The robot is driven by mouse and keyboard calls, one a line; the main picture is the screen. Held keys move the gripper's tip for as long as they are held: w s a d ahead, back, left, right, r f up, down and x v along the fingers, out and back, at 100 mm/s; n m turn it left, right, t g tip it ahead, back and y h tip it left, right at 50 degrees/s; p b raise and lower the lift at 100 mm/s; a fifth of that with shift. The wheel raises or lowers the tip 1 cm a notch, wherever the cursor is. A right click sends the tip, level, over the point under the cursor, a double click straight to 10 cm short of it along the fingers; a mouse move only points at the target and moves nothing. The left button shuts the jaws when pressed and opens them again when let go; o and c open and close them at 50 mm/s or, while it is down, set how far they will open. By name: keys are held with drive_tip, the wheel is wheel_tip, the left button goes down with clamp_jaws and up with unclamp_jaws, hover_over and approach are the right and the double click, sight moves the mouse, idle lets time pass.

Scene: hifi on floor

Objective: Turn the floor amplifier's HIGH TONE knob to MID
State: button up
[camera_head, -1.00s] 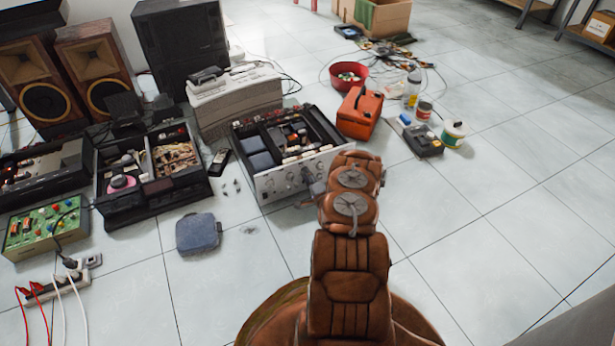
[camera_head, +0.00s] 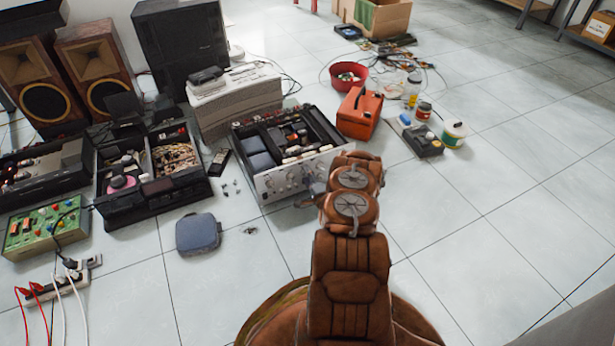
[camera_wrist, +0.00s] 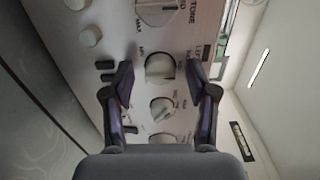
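The floor amplifier (camera_head: 290,150) is an open-topped unit with a silver front panel (camera_head: 275,184) facing my arm. In the wrist view the panel (camera_wrist: 105,50) appears rotated, with several round silver knobs and small dark labels. My gripper (camera_wrist: 160,72) is open, its two dark fingers apart at either side of a silver knob (camera_wrist: 160,66). I cannot tell whether the fingers touch it. Another knob (camera_wrist: 162,107) is nearer the palm, and a larger one (camera_wrist: 157,10) is at the top. The labels are too blurred to tell which is HIGH TONE. In the head view my gripper (camera_head: 312,190) is small, close to the panel.
An orange toolbox (camera_head: 359,113) stands right of the amplifier. A second open unit (camera_head: 150,190) and a dark pad (camera_head: 198,233) lie to the left. A black device (camera_head: 423,142) and a white tub (camera_head: 453,134) are farther right. The tiled floor at the right is clear.

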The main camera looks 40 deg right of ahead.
drive_tip(key=shift+s, duration=0.1)
drive_tip(key=v, duration=1.2)
drive_tip(key=shift+r, duration=0.1)
idle(0.4)
